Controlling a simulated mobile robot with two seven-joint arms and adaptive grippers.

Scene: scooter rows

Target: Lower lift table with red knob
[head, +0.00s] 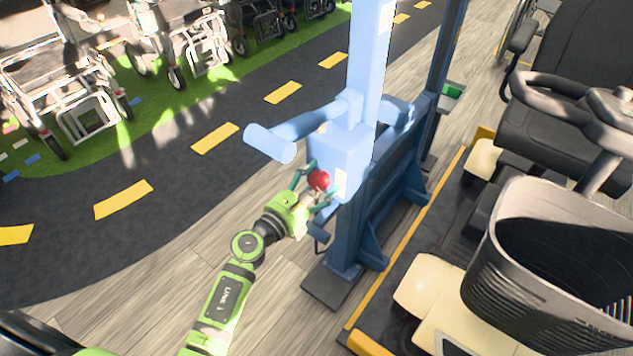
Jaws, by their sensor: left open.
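The red knob (319,181) is a small round ball on the near side of the light blue lift housing (342,150). My left gripper (317,188) is open, with its teal fingers on either side of the knob. I cannot tell whether the fingers touch it. The lift table's dark blue frame (372,215) stands on the floor. A dark platform (395,300) with yellow edges lies to its right. My right gripper is not in view.
A mobility scooter with a grey basket (545,255) and black seat (570,95) stands on the platform at right. Folded wheelchairs (75,85) stand on green floor at upper left.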

